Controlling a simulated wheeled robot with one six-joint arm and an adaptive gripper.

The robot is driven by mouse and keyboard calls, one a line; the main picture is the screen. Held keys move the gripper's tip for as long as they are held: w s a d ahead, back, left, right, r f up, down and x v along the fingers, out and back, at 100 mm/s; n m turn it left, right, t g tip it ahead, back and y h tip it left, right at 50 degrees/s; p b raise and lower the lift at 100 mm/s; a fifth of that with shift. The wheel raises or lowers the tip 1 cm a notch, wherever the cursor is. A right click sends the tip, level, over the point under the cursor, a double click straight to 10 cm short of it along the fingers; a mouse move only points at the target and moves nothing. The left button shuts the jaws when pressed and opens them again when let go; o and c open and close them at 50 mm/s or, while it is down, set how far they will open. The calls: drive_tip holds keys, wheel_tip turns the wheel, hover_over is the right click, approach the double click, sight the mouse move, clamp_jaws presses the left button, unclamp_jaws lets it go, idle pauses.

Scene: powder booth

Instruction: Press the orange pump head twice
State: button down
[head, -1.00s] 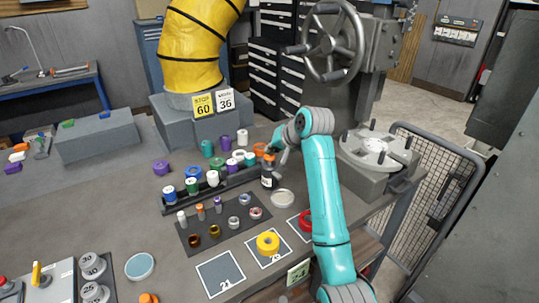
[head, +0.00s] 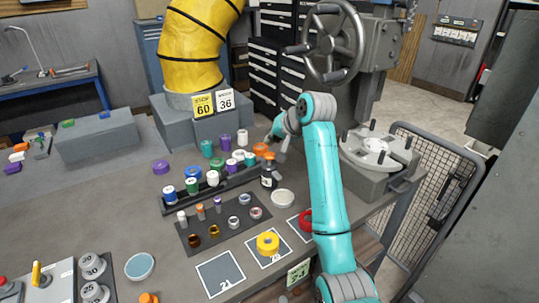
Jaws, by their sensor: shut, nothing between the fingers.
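A small dark bottle with a pale label (head: 268,179) stands upright at the right end of the black rack. Its orange pump head (head: 268,156) shows at the top, partly crowded by other orange and coloured pieces behind it. My gripper (head: 281,157) is small in the head view and points down just right of the pump head, at about its height or slightly above. It is shut and holds nothing. I cannot tell whether its tip touches the pump head.
The black rack (head: 213,193) holds several coloured spools left of the bottle. A white dish (head: 282,198) lies just in front of the bottle. A yellow ring (head: 268,243) and a red ring (head: 305,220) sit on marked squares. A handwheel press (head: 340,45) stands behind my arm.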

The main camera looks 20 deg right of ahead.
sight(271, 155)
drive_tip(key=shift+r, duration=1.55)
idle(0.7)
wheel_tip(271, 155, up, 4)
drive_tip(key=shift+f, duration=0.1)
idle(0.4)
drive_tip(key=shift+f, duration=4.4)
drive_tip(key=shift+f, duration=0.2)
drive_tip(key=shift+f, duration=0.25)
